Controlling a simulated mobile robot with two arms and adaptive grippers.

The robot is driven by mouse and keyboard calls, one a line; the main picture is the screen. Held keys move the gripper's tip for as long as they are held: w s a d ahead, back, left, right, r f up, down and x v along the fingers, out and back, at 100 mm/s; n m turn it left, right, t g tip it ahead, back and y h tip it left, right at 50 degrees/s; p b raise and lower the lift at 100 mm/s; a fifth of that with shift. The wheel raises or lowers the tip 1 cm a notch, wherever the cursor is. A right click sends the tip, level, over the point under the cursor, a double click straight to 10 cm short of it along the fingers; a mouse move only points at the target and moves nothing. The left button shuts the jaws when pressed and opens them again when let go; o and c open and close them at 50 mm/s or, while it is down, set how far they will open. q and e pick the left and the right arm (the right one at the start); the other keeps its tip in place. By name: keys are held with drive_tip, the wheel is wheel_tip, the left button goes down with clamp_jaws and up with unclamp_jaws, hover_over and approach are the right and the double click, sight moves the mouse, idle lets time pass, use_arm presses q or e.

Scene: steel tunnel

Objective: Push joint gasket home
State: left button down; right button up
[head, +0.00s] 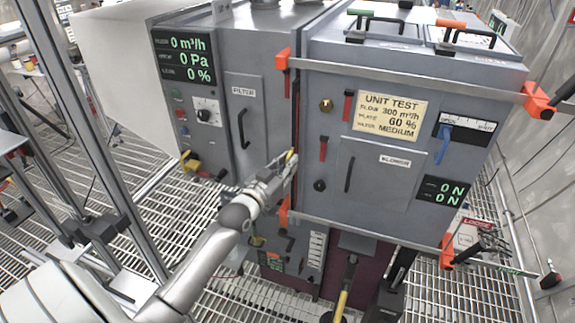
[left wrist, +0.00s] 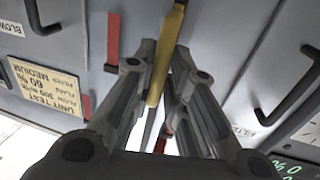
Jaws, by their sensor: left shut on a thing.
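The joint (head: 296,115) is a narrow dark upright gap between the filter unit (head: 232,160) and the blower unit (head: 400,150). I cannot clearly tell the gasket from the dark gap. My left gripper (head: 286,167) is at the lower part of this joint, in front of it. It is shut on a slim yellow tool (left wrist: 165,55), which passes between the fingers in the left wrist view. A thin grey part of the tool shows below the yellow. Whether the tool touches the gasket is hidden. My right gripper is not in view.
Orange corner clamps (head: 538,100) and metal bars (head: 410,80) cross the blower unit's front. Red levers (head: 348,106) and a black door handle (head: 349,174) stick out from it. The filter door's handle (head: 243,129) is left of the joint. Grating floor (head: 110,165) lies at left.

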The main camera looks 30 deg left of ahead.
use_arm(q)
drive_tip(key=shift+w+a+b, duration=0.15)
drive_tip(key=shift+w+b, duration=0.05)
drive_tip(key=shift+w, duration=0.5)
drive_tip(key=shift+w+a+b, duration=0.1)
drive_tip(key=shift+w+b, duration=0.05)
drive_tip(key=shift+w, duration=0.5)
drive_tip(key=shift+s+r, duration=0.1)
drive_tip(key=c, duration=1.7)
unclamp_jaws()
drive_tip(key=shift+o, duration=0.9)
drive_tip(key=shift+w+d, duration=0.15)
drive_tip(key=shift+w, duration=0.15)
drive_tip(key=s, duration=1.2)
drive_tip(key=shift+d, duration=0.2)
